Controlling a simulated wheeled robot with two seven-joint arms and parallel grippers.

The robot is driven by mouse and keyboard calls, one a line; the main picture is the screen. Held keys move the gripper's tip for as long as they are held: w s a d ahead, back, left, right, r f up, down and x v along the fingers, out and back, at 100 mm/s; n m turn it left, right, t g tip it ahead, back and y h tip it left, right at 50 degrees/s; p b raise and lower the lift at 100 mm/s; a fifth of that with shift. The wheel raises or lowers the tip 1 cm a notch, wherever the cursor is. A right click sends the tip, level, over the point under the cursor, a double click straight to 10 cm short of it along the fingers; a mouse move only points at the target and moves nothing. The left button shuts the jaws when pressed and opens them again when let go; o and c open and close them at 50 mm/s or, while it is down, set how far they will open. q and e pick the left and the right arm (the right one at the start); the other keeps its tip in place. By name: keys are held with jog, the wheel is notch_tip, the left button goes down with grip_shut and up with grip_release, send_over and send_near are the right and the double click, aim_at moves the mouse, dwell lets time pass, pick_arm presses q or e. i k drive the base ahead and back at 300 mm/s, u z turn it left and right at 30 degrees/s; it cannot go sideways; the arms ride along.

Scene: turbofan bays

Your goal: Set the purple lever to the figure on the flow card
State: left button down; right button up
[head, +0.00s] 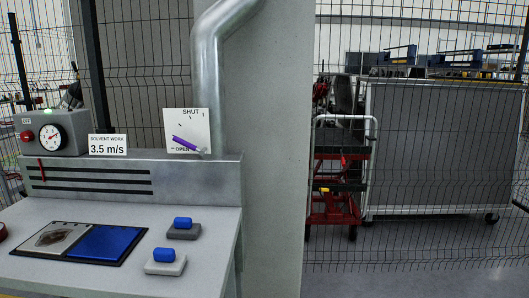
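The purple lever (184,143) is on a white dial plate (200,122) marked SHUT at the top and OPEN at the bottom, with tick marks between. The lever slants from upper left to lower right, its left end a little above the word OPEN. The flow card (107,144) stands left of the plate and reads "SOLVENT WORK 3.5 m/s". A grey box with a round gauge (51,138) sits further left; its needle is too small to read. Neither of my grippers shows in the head view.
A grey bench (190,215) with a slotted back panel (90,178) holds a tray with a blue pad (105,243) and two blocks with blue tops (183,229) (165,261). A metal pipe (207,70) rises behind the plate. A red trolley (335,185) stands right.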

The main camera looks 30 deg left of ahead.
aim_at(185, 143)
jog(key=z, duration=0.6)
jog(key=k, duration=0.95)
jog(key=u, duration=1.1)
jog(key=i, duration=0.4)
jog(key=u, duration=0.05)
